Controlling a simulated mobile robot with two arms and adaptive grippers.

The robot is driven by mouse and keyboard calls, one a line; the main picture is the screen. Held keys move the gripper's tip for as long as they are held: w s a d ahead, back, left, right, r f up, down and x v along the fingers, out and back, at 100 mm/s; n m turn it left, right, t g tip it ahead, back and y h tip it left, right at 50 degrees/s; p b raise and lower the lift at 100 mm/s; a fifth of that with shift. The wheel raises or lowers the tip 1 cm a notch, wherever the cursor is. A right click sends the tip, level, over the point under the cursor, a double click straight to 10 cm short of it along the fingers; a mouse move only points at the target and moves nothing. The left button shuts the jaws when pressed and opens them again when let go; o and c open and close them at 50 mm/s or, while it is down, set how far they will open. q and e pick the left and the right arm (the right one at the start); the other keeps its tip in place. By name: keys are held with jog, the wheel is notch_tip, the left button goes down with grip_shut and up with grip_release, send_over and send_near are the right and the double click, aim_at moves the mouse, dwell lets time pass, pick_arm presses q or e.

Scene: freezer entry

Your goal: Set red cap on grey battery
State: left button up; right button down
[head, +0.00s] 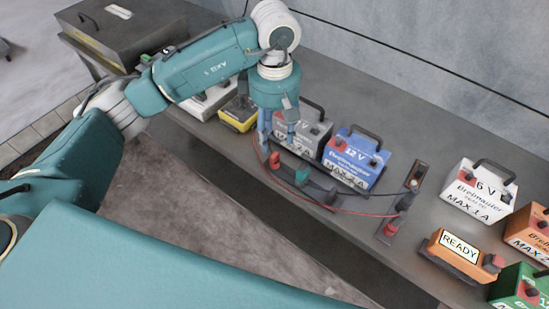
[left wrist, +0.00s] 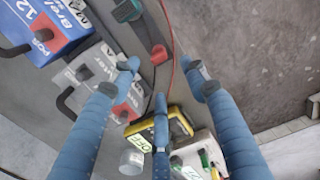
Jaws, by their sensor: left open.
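The grey battery (head: 308,130) stands on the bench beside a blue 12 V battery; it also shows in the left wrist view (left wrist: 98,76), with a red patch on its top. A red cap (head: 275,161) sits at the left end of a dark strip in front of the grey battery; it also shows in the left wrist view (left wrist: 158,54). My left gripper (head: 277,143) points down just above the red cap, beside the grey battery. In the left wrist view its fingers (left wrist: 162,80) are spread, with the cap beyond the tips. My right gripper is out of view.
A green cap (head: 302,176) sits on the strip beside the red one. A blue battery (head: 355,157), a white 6 V battery (head: 480,190) and an orange READY box (head: 460,248) stand to the right. Red and black cables cross the bench front. A yellow device (head: 238,113) is left.

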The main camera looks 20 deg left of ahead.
aim_at(275, 155)
pick_arm(q)
notch_tip(275, 155, down, 4)
jog(key=shift+f+p, duration=0.2)
jog(key=shift+p, duration=0.45)
jog(key=shift+f+p, duration=0.2)
jog(key=shift+p, duration=0.1)
jog(key=f+p, duration=0.1)
jog(key=f, duration=0.1)
jog(key=f+p, duration=0.1)
jog(key=f, duration=0.1)
jog(key=shift+w+f+p, duration=0.2)
jog(key=shift+f+p, duration=0.05)
jog(key=shift+p, duration=0.05)
jog(key=shift+f, duration=0.2)
jog(key=c, duration=1)
